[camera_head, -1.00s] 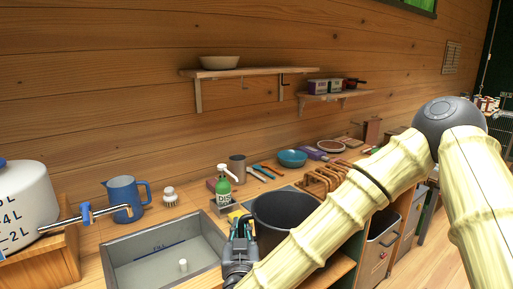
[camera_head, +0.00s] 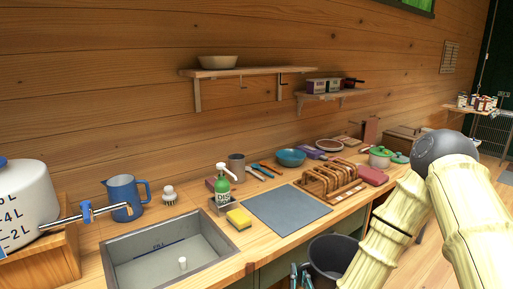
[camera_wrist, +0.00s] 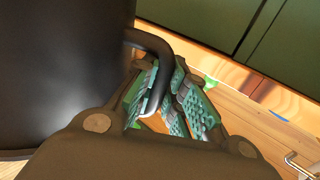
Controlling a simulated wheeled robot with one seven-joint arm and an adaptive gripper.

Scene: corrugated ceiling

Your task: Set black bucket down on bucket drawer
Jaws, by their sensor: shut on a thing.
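The black bucket (camera_head: 330,258) hangs in front of the counter, at the bottom of the head view, below the counter top. In the wrist view its dark side (camera_wrist: 60,70) fills the left. My gripper (camera_head: 300,277) is at the bucket's left side, mostly cut off by the frame's lower edge. In the wrist view my gripper's green padded fingers (camera_wrist: 170,105) are shut on the bucket's curved handle. The bucket's underside is hidden. I cannot tell which part is the bucket drawer; green cabinet fronts (camera_wrist: 205,22) show beyond the bucket.
The counter holds a sink (camera_head: 165,255), a grey mat (camera_head: 285,210), a yellow sponge (camera_head: 239,219), a soap bottle (camera_head: 222,187), a blue jug (camera_head: 123,198) and a wooden rack (camera_head: 328,182). A metal handle (camera_wrist: 298,162) shows at the wrist view's lower right.

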